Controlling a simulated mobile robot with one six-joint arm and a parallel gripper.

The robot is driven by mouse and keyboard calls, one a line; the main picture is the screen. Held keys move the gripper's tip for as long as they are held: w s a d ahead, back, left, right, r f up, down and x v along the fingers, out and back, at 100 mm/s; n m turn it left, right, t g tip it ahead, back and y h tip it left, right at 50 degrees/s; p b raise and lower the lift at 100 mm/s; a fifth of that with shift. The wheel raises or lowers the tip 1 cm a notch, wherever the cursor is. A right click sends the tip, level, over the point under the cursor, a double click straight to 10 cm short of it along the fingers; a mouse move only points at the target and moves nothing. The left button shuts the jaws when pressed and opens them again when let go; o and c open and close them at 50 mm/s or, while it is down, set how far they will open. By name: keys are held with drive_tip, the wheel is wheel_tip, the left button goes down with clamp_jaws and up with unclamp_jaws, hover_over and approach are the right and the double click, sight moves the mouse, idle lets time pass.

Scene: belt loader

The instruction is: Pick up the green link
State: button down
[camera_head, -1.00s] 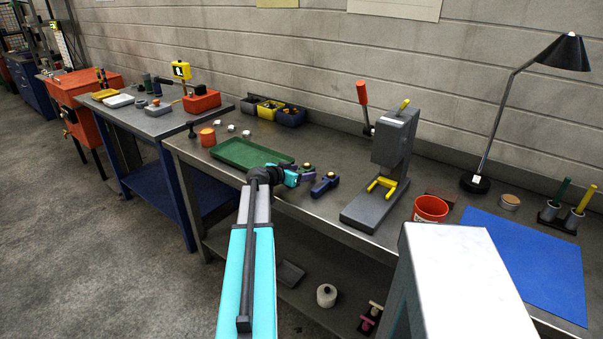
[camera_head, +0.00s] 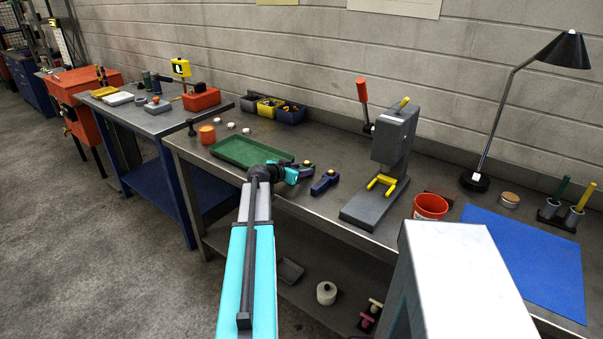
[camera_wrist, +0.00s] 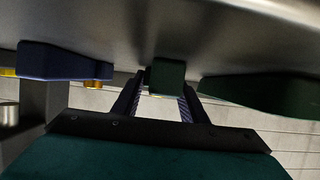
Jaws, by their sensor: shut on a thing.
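The green link (camera_wrist: 167,74) shows in the wrist view as a dark green block between the fingertips of my gripper (camera_wrist: 161,88), which is shut on it. The far end of the link is out of sight. It appears close to the grey bench surface, but I cannot tell whether it touches it.
The green tray (camera_head: 250,152) lies left of my gripper; a blue fixture (camera_head: 325,182) stands right, also in the wrist view (camera_wrist: 65,62). A grey press (camera_head: 388,165), red bucket (camera_head: 430,207) and blue mat (camera_head: 530,260) are farther right. Small bins (camera_head: 290,114) stand behind.

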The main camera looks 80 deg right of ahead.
drive_tip(key=shift+r, duration=0.25)
drive_tip(key=shift+r+b, duration=0.7)
drive_tip(key=shift+r, duration=0.7)
drive_tip(key=shift+s+a+r, duration=0.15)
drive_tip(key=shift+a, duration=0.15)
drive_tip(key=s+a+b, duration=0.1)
drive_tip(key=s+a, duration=0.1)
drive_tip(key=a, duration=0.2)
drive_tip(key=s+a+r+b, duration=0.1)
drive_tip(key=s+a, duration=0.1)
drive_tip(key=a, duration=0.3)
drive_tip(key=s+a+b, duration=0.2)
drive_tip(key=a, duration=0.3)
drive_tip(key=shift+r, duration=0.25)
